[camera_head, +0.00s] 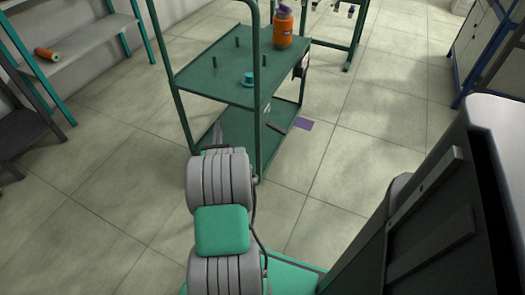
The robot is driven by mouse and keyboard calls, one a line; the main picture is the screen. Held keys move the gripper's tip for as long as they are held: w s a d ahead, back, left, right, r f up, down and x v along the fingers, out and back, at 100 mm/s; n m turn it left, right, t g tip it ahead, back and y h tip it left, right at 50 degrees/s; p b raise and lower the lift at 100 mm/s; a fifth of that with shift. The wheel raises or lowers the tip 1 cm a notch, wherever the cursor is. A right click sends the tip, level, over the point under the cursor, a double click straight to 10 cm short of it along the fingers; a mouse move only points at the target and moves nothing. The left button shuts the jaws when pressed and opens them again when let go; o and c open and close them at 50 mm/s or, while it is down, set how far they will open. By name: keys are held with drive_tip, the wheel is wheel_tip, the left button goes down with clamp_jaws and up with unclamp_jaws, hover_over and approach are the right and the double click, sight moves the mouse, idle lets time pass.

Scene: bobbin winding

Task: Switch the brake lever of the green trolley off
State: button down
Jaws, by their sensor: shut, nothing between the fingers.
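The green trolley (222,83) stands at top centre, with an upper shelf, a lower shelf and tall side handles. A small dark bar (277,126) sticks out at the right side of its lower shelf. It may be the brake lever, but it is too small to tell its setting. My grey arm with a green joint cover covers the trolley's near lower left. My gripper is not clearly seen; the arm hides its end. A dark piece (216,136) shows just past the arm, and I cannot tell what it belongs to.
An orange bottle (282,27) and a teal spool (248,79) stand on the upper shelf, with several upright pegs. A purple patch (303,125) lies on the floor beside the trolley. A shelf rack (75,58) with an orange spool (47,54) stands left.

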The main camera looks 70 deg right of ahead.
sight(276, 128)
drive_tip(key=s+a+f+m+g+b, duration=0.1)
drive_tip(key=s+f+m+g, duration=0.4)
drive_tip(key=s, duration=0.4)
drive_tip(key=s+a+f+m+g+b, duration=0.1)
drive_tip(key=s+f+m+g, duration=0.5)
drive_tip(key=s, duration=0.4)
drive_tip(key=shift+f+m, duration=0.3)
drive_tip(key=shift+f, duration=0.25)
drive_tip(key=s+d+r+b, duration=0.2)
drive_tip(key=d+r, duration=0.4)
drive_tip(key=d, duration=0.3)
drive_tip(key=shift+s+d+b, duration=0.15)
drive_tip(key=shift+s+b, duration=0.05)
drive_tip(key=shift+b, duration=0.1)
drive_tip(key=shift+r, duration=0.1)
